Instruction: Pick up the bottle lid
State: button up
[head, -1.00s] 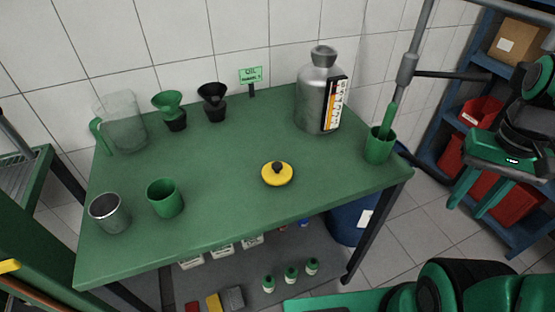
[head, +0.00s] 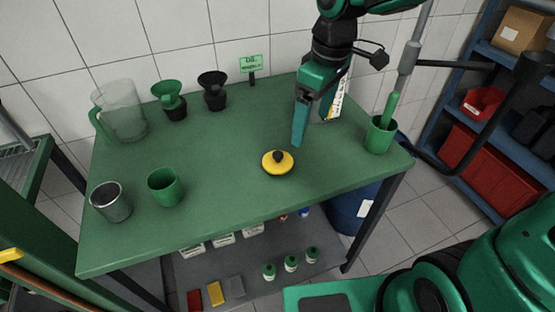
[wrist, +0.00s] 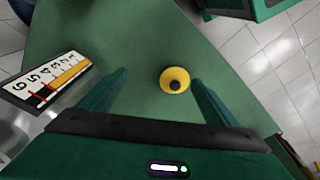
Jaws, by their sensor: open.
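The bottle lid (head: 270,165) is a yellow disc with a dark knob. It lies flat on the green table (head: 225,200), near the middle right. In the wrist view the lid (wrist: 166,78) shows between my fingers, closer to the right one. My gripper (head: 310,132) points down above the table, behind and right of the lid in the head view. Its green fingers are apart, with nothing between them. The grey bottle is almost wholly hidden behind my gripper in the head view; its level scale (head: 338,98) shows there and also in the wrist view (wrist: 50,82).
A green cup with a rod (head: 379,136) stands at the table's right edge. A metal cup (head: 110,203), a green cup (head: 165,188), a clear jug (head: 122,112) and two funnels stand left. An OIL sign (head: 251,64) is at the back. Table around the lid is clear.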

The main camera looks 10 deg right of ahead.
jog(key=n, duration=0.2)
send_near(279, 153)
jog(key=f, duration=0.3)
jog(key=shift+w+a+f+y, duration=0.2)
jog(key=shift+a+f+y, duration=0.1)
jog(key=shift+a+f, duration=0.05)
jog(key=shift+w+a+f, duration=0.1)
jog(key=shift+f, duration=1.45)
jog(key=shift+w+a+f, duration=0.1)
jog(key=shift+f, duration=1.45)
jog(key=shift+c, duration=0.7)
jog(key=c, duration=1)
